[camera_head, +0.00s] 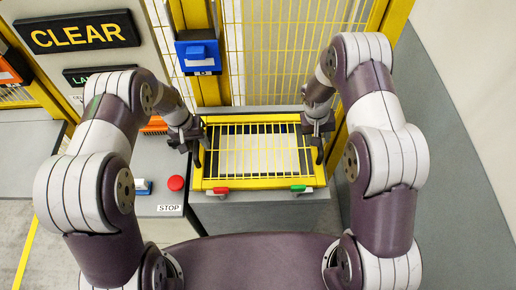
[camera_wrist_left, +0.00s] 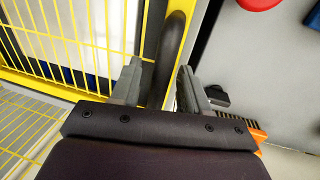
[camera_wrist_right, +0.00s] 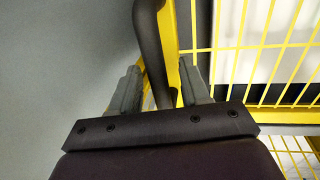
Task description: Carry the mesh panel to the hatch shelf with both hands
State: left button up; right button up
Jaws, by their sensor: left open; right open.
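The mesh panel (camera_head: 208,170) is a yellow frame with thin yellow bars, in the middle of the head view over a grey stand (camera_head: 265,210). It has a dark handle on each side. My left gripper (camera_head: 194,142) is at the left side; in the left wrist view its open jaws stand either side of the left handle (camera_wrist_left: 170,52). My right gripper (camera_head: 318,130) is at the right side; in the right wrist view its open jaws stand either side of the right handle (camera_wrist_right: 149,40). Neither jaw pair is closed on its handle. I cannot clearly pick out the hatch shelf.
A yellow mesh fence (camera_head: 290,50) stands behind the panel, with a blue box (camera_head: 198,52) on its post. A red stop button (camera_head: 175,183) is on the left counter. Red (camera_head: 220,190) and green (camera_head: 298,188) pieces sit at the panel's front edge.

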jog(key=shift+d, duration=0.1)
pick_arm(q)
grip_shut()
pick_arm(e)
grip_shut()
pick_arm(q)
jog(key=shift+w, duration=0.1)
dwell(0.9)
